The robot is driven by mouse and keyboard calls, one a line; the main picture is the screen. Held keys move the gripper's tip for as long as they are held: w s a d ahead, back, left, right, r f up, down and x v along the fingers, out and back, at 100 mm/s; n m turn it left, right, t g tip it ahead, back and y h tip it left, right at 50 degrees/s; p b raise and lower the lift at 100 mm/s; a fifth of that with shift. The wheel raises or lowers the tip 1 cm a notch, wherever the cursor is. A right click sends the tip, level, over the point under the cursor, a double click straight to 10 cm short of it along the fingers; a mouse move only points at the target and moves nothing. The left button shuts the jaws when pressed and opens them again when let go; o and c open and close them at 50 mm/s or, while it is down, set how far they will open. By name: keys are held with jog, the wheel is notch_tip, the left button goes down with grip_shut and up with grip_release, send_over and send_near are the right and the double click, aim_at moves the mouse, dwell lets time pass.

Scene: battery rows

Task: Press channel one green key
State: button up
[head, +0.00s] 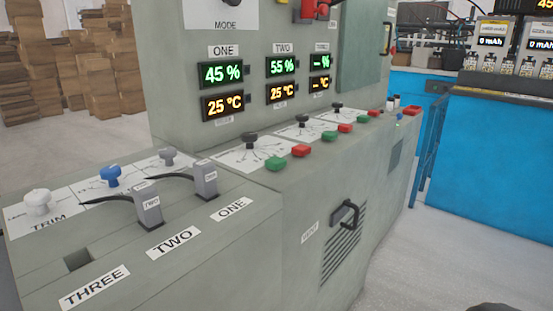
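The grey control cabinet (205,140) has a column labelled ONE (223,51), with a green 45 % display (221,73) and an orange 25 °C display (221,104). On the ledge below it stand a black knob (250,141), a green key (275,163) and a red key (301,150). This green key is the nearest of the row and nothing covers it. Farther along are column TWO's green key (329,135) and red key (345,127), then another green key (362,119) and red key (375,112). My gripper is not in view.
A lower front panel carries trim knobs (110,176) and grey plugs (148,205) on black cables. A black handle (345,213) sticks out of the cabinet side. A blue bench (500,150) stands right; floor between is clear. A dark, unclear shape (495,307) shows at the bottom right.

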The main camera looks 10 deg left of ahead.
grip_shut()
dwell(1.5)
